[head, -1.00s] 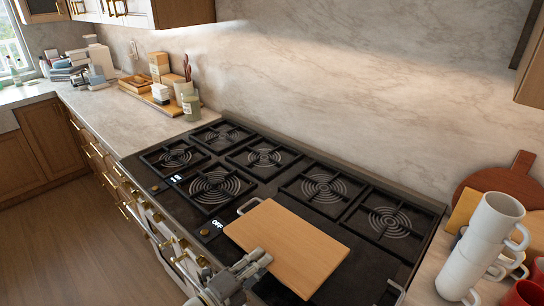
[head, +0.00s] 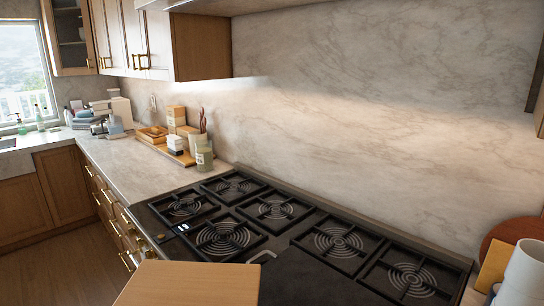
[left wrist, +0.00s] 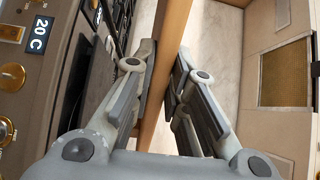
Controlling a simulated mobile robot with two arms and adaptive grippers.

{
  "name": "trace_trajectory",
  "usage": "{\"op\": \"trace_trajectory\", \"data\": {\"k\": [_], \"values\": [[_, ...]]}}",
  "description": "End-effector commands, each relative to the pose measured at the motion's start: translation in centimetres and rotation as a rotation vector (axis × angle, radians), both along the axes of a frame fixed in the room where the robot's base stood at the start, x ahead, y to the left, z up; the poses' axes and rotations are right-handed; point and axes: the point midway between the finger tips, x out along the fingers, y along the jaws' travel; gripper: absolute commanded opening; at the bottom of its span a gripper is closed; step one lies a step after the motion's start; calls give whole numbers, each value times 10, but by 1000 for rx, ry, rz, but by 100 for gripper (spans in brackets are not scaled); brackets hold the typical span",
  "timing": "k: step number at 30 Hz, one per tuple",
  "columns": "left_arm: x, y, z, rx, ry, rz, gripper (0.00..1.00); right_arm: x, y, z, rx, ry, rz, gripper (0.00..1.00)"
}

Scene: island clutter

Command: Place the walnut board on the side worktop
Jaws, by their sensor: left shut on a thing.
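The walnut board (head: 190,285) shows as a flat, light tan panel at the bottom edge of the head view, in front of the hob. Its near part is cut off by the frame. In the left wrist view the board (left wrist: 174,35) is seen edge-on between the fingers of my left gripper (left wrist: 166,55), which is shut on it. My left gripper is out of the head view, and my right gripper is in neither current view. A pale stone worktop (head: 125,173) runs along the left, beyond the hob.
The black hob (head: 285,262) with several burners fills the middle. On the worktop are a wooden tray (head: 178,157), a green-grey jar (head: 204,157) and small appliances (head: 112,125) farther back. The worktop's nearer part is clear. A white mug (head: 524,268) and a reddish round board (head: 512,237) stand right.

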Motion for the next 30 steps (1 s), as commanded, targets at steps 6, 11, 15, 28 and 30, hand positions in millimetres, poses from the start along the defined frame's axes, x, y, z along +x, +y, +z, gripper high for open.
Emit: {"op": "trace_trajectory", "data": {"k": [6, 11, 15, 28, 30], "values": [[-17, 10, -3, 9, 8, 36, 0, 0, 0, -2, 0, 0, 0, 73], [-41, 12, -15, 15, 16, 44, 0, 0, 0, -1, 0, 0, 0, 73], [-62, 11, -22, 13, 13, 42, 0, 0, 0, -1, 0, 0, 0, 73], [-85, 8, -25, -4, -2, 31, 0, 0, 0, -1, 0, 0, 0, 73], [-85, 8, -25, -2, -2, 30, 0, 0, 0, -1, 0, 0, 0, 64]]}}
